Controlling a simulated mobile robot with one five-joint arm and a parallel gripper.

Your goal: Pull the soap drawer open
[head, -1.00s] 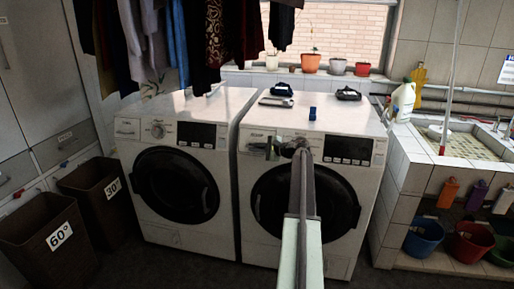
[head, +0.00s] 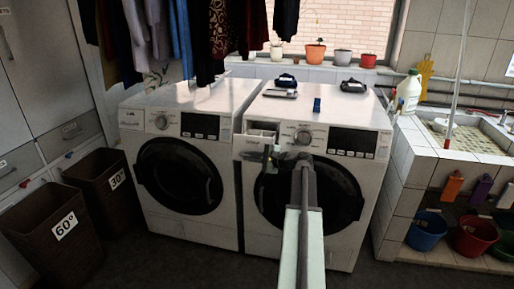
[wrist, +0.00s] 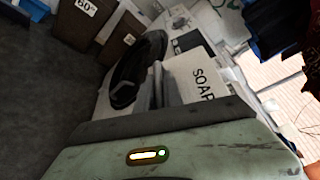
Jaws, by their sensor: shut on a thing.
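The soap drawer (head: 252,144) is at the upper left of the right-hand washing machine (head: 374,179). It stands out from the machine's front, and its open top shows. My gripper (head: 272,157) is at the drawer's front, shut on it; the small jaws partly cover the drawer's right part. In the wrist view the white drawer front (wrist: 203,82) with the word SOAP is close, just beyond my gripper's grey-green body.
A second washing machine (head: 178,185) stands to the left. Two brown baskets (head: 60,235) stand at far left. A small blue object (head: 317,105) and dark items lie on the right machine's top. A tiled sink (head: 465,142) is at right. Clothes hang above.

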